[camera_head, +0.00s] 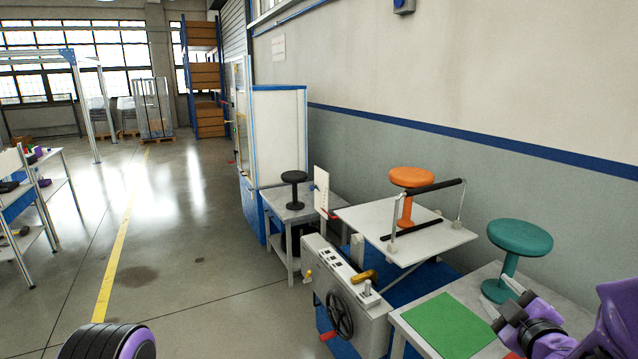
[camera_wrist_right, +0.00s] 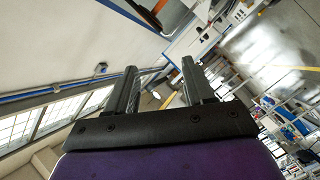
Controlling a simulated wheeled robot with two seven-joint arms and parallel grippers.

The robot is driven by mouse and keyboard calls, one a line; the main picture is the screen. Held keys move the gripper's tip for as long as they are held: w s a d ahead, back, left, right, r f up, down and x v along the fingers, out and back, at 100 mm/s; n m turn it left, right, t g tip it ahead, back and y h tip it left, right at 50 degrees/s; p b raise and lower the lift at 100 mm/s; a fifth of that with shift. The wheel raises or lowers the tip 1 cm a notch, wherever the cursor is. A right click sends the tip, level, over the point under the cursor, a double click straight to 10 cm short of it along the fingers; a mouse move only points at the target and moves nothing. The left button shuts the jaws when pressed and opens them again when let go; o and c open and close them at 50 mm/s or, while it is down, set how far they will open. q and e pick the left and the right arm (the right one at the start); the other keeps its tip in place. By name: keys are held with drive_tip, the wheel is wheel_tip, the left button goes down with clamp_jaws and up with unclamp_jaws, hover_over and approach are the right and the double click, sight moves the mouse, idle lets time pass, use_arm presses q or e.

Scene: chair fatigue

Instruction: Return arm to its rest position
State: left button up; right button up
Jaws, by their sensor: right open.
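My right gripper (camera_head: 502,296) is at the lower right of the head view, beside the teal stool (camera_head: 520,238) and above the right-hand table. Its two fingers are apart and nothing is between them. In the right wrist view the gripper (camera_wrist_right: 160,68) also shows as open and empty, with the wall and windows tilted behind it. The purple right arm comes in from the right edge. A purple and black part of my own body shows at the bottom left; my left gripper is not visible.
A green mat (camera_head: 447,325) lies on the right-hand table. An orange stool (camera_head: 411,180) stands on the machine's white plate (camera_head: 372,222), under a black bar. A black stool (camera_head: 294,188) stands on a grey table farther back. Open floor (camera_head: 190,260) lies to the left.

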drive_tip(key=s+a+f+m+g+h+b, duration=0.1)
drive_tip(key=s+f+m+g, duration=0.25)
drive_tip(key=f+m, duration=0.6)
drive_tip(key=s+f+m+g+h, duration=0.15)
drive_tip(key=s+f+m, duration=0.3)
drive_tip(key=f, duration=0.95)
use_arm(q)
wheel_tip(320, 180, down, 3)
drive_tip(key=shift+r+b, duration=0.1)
drive_tip(key=shift+b, duration=0.75)
use_arm(e)
drive_tip(key=s+a+f+m+g, duration=0.1)
drive_tip(key=s+f+g, duration=0.3)
drive_tip(key=s+f, duration=0.5)
drive_tip(key=s+a+f+m+g, duration=0.1)
drive_tip(key=s+a+f+g, duration=0.2)
drive_tip(key=s+f, duration=0.6)
drive_tip(key=s+g, duration=0.1)
drive_tip(key=s, duration=0.5)
drive_tip(key=shift+s+m, duration=0.3)
drive_tip(key=shift+s, duration=0.05)
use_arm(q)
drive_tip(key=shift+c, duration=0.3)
use_arm(e)
drive_tip(key=shift+w, duration=0.1)
drive_tip(key=shift+c, duration=0.3)
